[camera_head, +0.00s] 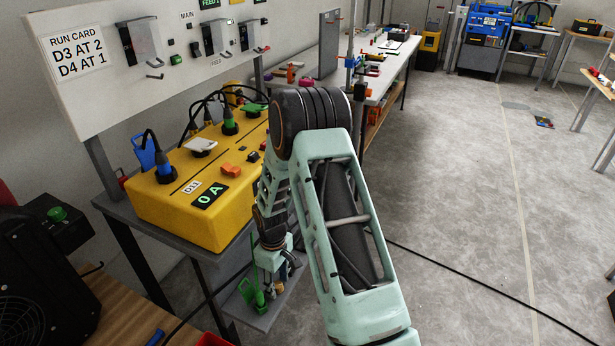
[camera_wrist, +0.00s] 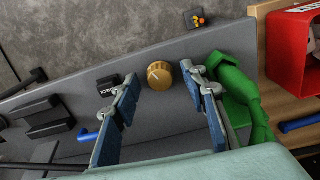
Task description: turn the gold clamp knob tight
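The gold clamp knob (camera_wrist: 159,75) is round and ridged, on a grey plate (camera_wrist: 215,42) in the wrist view. My gripper (camera_wrist: 158,79) is open, with one blue-padded finger to the left of the knob and one to the right. The knob appears between the fingertips, with a visible gap on each side; I cannot tell how deep the fingers reach. In the head view my gripper (camera_head: 270,262) points down at a low grey shelf (camera_head: 262,318) under the bench, and the knob is not clear there.
A green clamp part (camera_wrist: 236,88) stands close beside the right finger. A small black labelled block (camera_wrist: 108,84) is to the left. A red box (camera_wrist: 290,48) is at the right. In the head view the yellow unit (camera_head: 165,212) sits above, and a black cable (camera_head: 450,272) crosses the floor.

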